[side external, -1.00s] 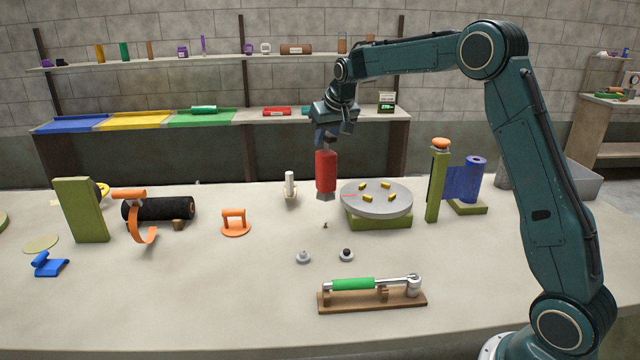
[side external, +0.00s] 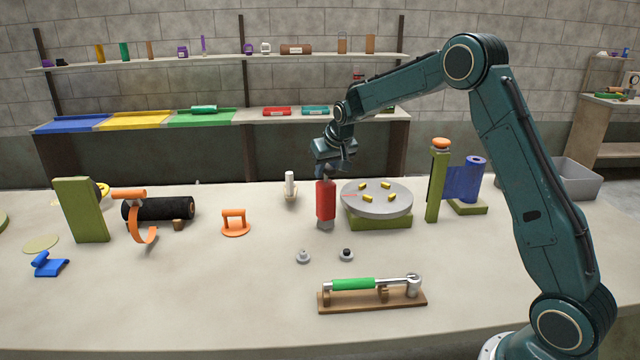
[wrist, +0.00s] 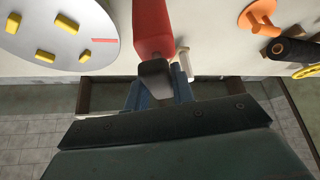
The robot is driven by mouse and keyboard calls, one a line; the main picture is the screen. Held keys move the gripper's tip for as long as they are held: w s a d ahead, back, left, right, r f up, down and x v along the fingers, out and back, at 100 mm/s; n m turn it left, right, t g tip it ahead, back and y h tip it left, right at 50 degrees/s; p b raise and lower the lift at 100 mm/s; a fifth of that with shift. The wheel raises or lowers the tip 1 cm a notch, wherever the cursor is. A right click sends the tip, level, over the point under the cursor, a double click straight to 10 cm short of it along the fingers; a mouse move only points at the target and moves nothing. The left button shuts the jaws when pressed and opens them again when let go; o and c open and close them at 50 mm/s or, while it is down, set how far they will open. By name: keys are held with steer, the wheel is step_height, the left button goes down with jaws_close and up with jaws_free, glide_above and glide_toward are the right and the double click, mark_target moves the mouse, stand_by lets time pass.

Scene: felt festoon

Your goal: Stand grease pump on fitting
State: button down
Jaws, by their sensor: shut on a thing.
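The red grease pump (side external: 326,200) hangs upright under my gripper (side external: 326,174), which is shut on its top end. Its grey lower end is at or just above the table top, left of the round grey turntable; I cannot tell whether it touches. The wrist view also shows the pump (wrist: 152,28) between the blue fingers of my gripper (wrist: 155,88). The small fitting on the table is not visible now; the pump's lower end covers the spot where it showed earlier. I cannot tell whether the pump is seated on it.
The grey turntable (side external: 376,208) with several yellow blocks stands close on the right. A white upright piece (side external: 290,188) is behind left. Two small grey knobs (side external: 303,256) and a green-handled tool on a wooden stand (side external: 372,300) lie in front. An orange handle (side external: 235,223) is left.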

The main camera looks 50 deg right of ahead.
steer(key=shift+f, duration=0.65)
steer(key=c, duration=1.2)
jaws_free()
steer(key=shift+s+a+r, duration=0.1)
steer(key=shift+s+r, duration=0.05)
steer(key=shift+r, duration=0.3)
steer(key=shift+v, duration=5.65)
